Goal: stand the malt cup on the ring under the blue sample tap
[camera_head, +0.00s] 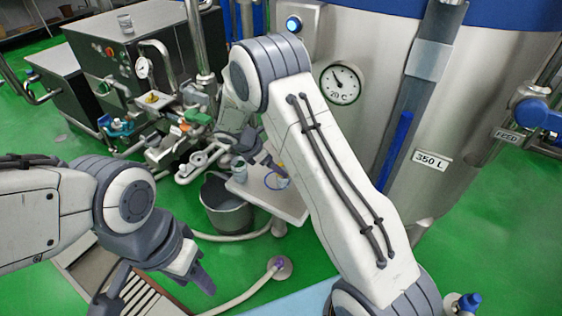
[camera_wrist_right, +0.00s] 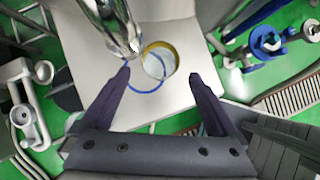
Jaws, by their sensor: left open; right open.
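In the right wrist view a round cup with a yellow-brown rim (camera_wrist_right: 174,56) is on the pale plate, overlapping the blue ring (camera_wrist_right: 147,91). Whether it stands fully inside the ring I cannot tell. In the head view the blue ring (camera_head: 275,186) is partly hidden by my right arm. My right gripper (camera_wrist_right: 157,88) is open, its fingers on either side of the ring, with nothing held. A shiny metal part (camera_wrist_right: 115,22) hangs over the plate by its left finger; I cannot tell if it is the tap. My left gripper (camera_head: 155,282) is open and empty.
The plate (camera_head: 287,206) stands beside a grey bucket (camera_head: 228,216) in front of the large steel tank (camera_head: 395,60). Pipes and valves (camera_head: 190,125) crowd the left. A hose (camera_head: 245,292) runs over the green floor to a floor fitting (camera_head: 280,268).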

